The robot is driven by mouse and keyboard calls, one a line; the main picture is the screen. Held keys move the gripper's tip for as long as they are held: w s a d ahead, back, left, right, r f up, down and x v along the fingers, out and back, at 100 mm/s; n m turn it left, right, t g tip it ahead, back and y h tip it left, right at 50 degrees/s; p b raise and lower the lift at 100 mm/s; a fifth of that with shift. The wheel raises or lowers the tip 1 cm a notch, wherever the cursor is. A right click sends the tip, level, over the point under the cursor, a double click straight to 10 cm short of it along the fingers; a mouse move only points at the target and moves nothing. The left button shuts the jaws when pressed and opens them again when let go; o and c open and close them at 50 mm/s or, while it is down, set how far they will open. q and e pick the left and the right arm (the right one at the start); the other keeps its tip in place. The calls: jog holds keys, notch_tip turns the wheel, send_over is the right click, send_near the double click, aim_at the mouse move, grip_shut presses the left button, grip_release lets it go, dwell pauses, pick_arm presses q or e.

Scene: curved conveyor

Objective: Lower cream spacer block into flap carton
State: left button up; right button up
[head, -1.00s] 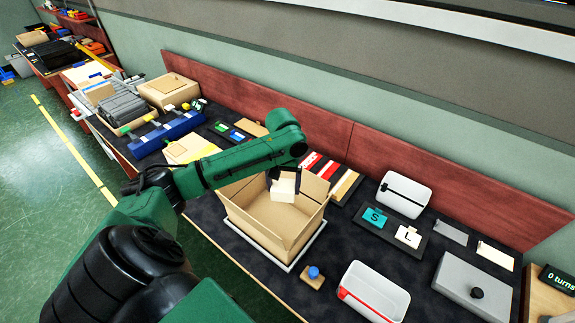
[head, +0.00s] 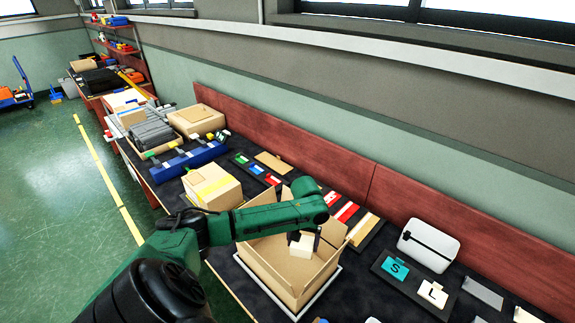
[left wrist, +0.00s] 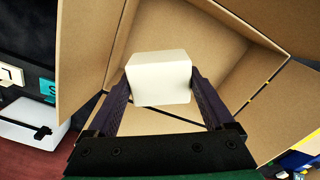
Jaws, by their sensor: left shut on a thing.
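The cream spacer block (head: 301,247) shows within the opening of the flap carton (head: 268,273), towards its far right side in the head view. My left gripper (head: 303,236) points down from the green arm and is shut on the block. In the left wrist view, the block (left wrist: 158,80) sits between both dark fingers of my left gripper (left wrist: 160,88), with the carton's brown inside behind it. The carton's flaps (left wrist: 85,50) stand open. The arm hides part of the carton's far side. I cannot tell the block's height above the carton floor. My right gripper is not in view.
A closed box with a yellow stripe (head: 213,187) stands left of the carton. A red backboard (head: 270,128) runs behind the bench.

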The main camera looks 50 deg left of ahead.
pick_arm(q)
jog(key=shift+s+r, duration=0.15)
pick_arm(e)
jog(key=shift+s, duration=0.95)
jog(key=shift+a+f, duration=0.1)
pick_arm(q)
jog(key=shift+f+b, duration=0.95)
jog(key=shift+f, duration=1.05)
jog(key=b, duration=0.4)
send_over(300, 277)
jog(key=shift+f, duration=3.65)
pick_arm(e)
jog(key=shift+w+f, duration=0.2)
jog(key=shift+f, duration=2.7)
pick_arm(q)
jog(key=shift+f+b, duration=1.55)
jog(key=shift+f, duration=0.95)
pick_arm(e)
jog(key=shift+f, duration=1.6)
